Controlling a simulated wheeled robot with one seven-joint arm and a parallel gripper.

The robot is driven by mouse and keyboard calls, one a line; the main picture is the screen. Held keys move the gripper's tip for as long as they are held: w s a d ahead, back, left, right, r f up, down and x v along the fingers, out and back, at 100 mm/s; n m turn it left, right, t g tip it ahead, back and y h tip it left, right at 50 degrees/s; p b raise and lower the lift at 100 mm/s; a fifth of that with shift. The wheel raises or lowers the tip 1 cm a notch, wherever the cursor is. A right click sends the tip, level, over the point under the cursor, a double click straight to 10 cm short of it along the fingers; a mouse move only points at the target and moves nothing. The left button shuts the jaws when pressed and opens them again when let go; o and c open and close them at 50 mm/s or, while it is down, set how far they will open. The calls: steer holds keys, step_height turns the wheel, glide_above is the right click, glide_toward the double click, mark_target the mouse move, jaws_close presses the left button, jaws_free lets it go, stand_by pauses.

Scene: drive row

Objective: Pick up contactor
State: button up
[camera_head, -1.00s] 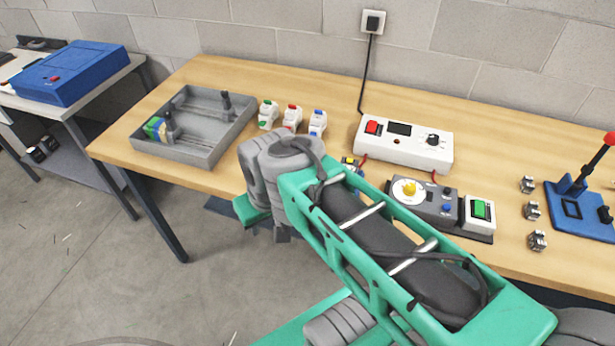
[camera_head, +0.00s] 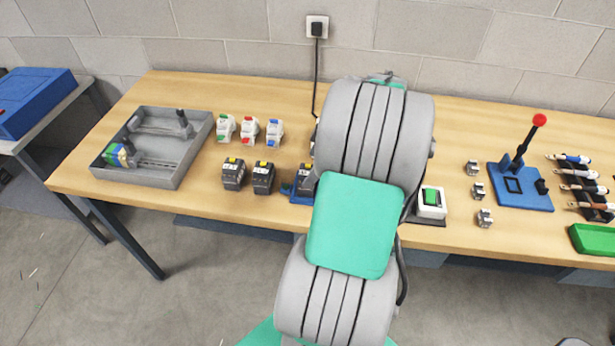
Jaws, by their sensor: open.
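Two dark block-shaped devices with yellow marks on top, which look like contactors, stand side by side on the wooden bench: a left one (camera_head: 233,173) and a right one (camera_head: 263,177). A third similar dark block (camera_head: 305,182) sits at a blue base just left of my arm, which partly hides it. My arm rises through the middle of the view and covers the bench behind it. My gripper's fingers are hidden behind the arm, so I cannot see where they are relative to the blocks.
Three white devices (camera_head: 249,130) with green, red and blue parts stand behind the dark blocks. A grey tray (camera_head: 182,174) is at left. Right of my arm are a green-button box (camera_head: 431,203), small metal parts (camera_head: 478,190) and a blue lever press (camera_head: 525,196).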

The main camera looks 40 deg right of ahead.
mark_target(308, 169)
steer(key=x, duration=0.4)
steer(key=shift+w+p, duration=0.15)
steer(key=shift+p, duration=0.2)
steer(key=shift+c, duration=0.4)
steer(key=shift+d, duration=0.1)
steer(key=c, duration=1.8)
steer(key=shift+r, duration=0.1)
